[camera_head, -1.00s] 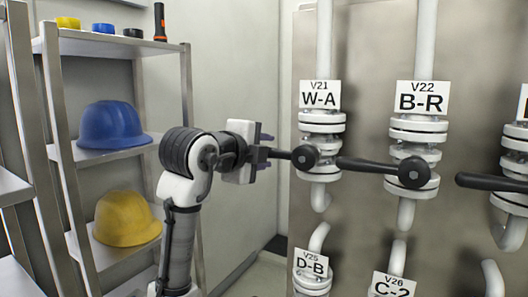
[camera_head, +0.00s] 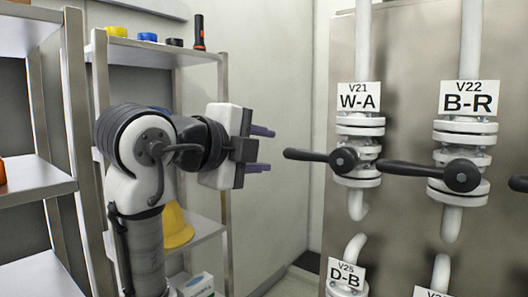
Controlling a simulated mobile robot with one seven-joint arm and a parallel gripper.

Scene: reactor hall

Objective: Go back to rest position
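My gripper (camera_head: 262,149) is in the middle of the view, in front of the shelf rack. Its two fingers are spread apart with nothing between them, so it is open and empty. A gap shows between the fingertips and that handle. My arm stands at the left and hides part of the rack.
Valve V22, labelled B-R (camera_head: 469,98), is at the right on the metal panel (camera_head: 408,100). V25, labelled D-B (camera_head: 346,273), is below. The rack (camera_head: 150,45) holds a flashlight (camera_head: 199,33) and a yellow helmet (camera_head: 177,226). Bare wall lies between rack and panel.

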